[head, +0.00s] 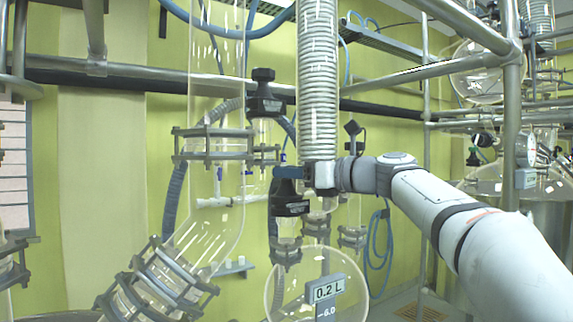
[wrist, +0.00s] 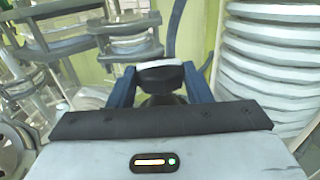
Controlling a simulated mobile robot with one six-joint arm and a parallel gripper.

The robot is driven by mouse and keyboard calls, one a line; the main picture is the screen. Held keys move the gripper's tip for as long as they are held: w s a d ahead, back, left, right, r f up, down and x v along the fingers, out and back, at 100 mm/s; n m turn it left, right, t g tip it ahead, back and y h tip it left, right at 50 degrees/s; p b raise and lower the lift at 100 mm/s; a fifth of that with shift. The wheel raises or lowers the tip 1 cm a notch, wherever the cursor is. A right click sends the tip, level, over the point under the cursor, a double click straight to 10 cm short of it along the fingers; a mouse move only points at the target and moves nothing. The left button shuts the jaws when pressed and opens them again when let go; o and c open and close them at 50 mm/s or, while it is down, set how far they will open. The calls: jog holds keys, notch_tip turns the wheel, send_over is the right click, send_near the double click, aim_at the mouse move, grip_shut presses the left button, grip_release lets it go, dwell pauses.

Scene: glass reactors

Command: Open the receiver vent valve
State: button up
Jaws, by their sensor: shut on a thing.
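My gripper (head: 287,172) reaches in from the right in the head view, its blue fingers at the top of a black valve (head: 289,198) above the round glass receiver (head: 290,290). In the wrist view my gripper (wrist: 160,78) has its two blue fingers on either side of a black knob (wrist: 160,73) with a pale top edge. It is shut on this knob. The fingers partly hide the knob in the head view. I cannot tell how far the valve is turned.
A second black valve (head: 264,95) stands higher up to the left. A ribbed vertical column (head: 318,80) rises close beside my gripper. A wide glass tube with a metal clamp flange (head: 215,146) stands to the left.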

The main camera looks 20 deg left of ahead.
jog(key=shift+w+f+n+g+p, duration=0.1)
jog(key=shift+w+n+g+p, duration=0.05)
jog(key=shift+n+g+p, duration=0.55)
jog(key=o, duration=0.8)
jog(key=shift+d, duration=0.15)
jog(key=shift+o, duration=1)
